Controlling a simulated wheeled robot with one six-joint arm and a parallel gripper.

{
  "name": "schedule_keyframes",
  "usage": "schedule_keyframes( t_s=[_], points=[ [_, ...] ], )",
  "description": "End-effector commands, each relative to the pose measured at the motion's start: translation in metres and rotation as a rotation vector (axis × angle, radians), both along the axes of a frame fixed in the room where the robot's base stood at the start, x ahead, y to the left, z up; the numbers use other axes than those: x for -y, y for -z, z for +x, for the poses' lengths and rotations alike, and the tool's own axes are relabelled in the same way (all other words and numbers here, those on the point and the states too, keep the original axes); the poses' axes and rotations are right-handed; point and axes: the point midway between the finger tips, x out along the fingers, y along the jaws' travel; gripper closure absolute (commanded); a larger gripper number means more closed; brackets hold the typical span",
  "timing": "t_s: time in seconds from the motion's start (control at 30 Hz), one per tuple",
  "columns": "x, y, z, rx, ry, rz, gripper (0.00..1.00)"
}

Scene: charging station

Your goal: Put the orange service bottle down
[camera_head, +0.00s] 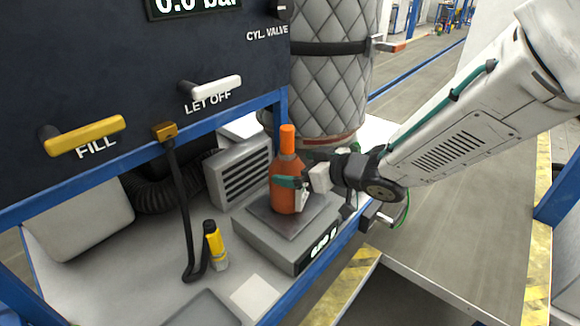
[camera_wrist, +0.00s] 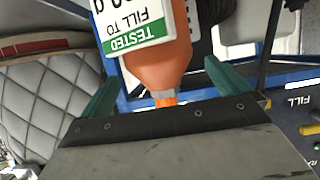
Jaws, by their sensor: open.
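The orange service bottle (camera_head: 287,168) stands upright on the plate of a grey weighing scale (camera_head: 262,235), whose display seems to read 0.00. My gripper (camera_head: 296,183) is beside the bottle at its lower body, with its green fingertips around it. In the wrist view the bottle (camera_wrist: 160,62), with a white and green label, lies between the open green fingers (camera_wrist: 158,82), with a gap on each side. The far finger is partly hidden behind the bottle in the head view.
A dark panel (camera_head: 110,90) with FILL and LET OFF levers overhangs at the left. A quilted cylinder (camera_head: 325,70) stands behind the scale. A yellow tube (camera_head: 215,245) and a black hose (camera_head: 183,205) are left of the scale. A white square (camera_head: 255,297) lies in front.

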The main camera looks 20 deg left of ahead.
Motion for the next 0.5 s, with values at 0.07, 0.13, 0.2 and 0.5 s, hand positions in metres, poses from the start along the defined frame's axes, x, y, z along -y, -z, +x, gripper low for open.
schedule_keyframes(
  t_s=[0.07,0.13,0.2,0.5],
  points=[
    [0.017,-0.008,-0.006,0.002,0.003,0.001,0.0],
    [0.03,-0.014,-0.012,0.003,0.003,0.0,0.0],
    [0.042,-0.02,-0.016,0.002,0.004,0.0,0.0],
    [0.07,-0.032,-0.029,0.001,0.001,0.001,0.0]
  ],
)
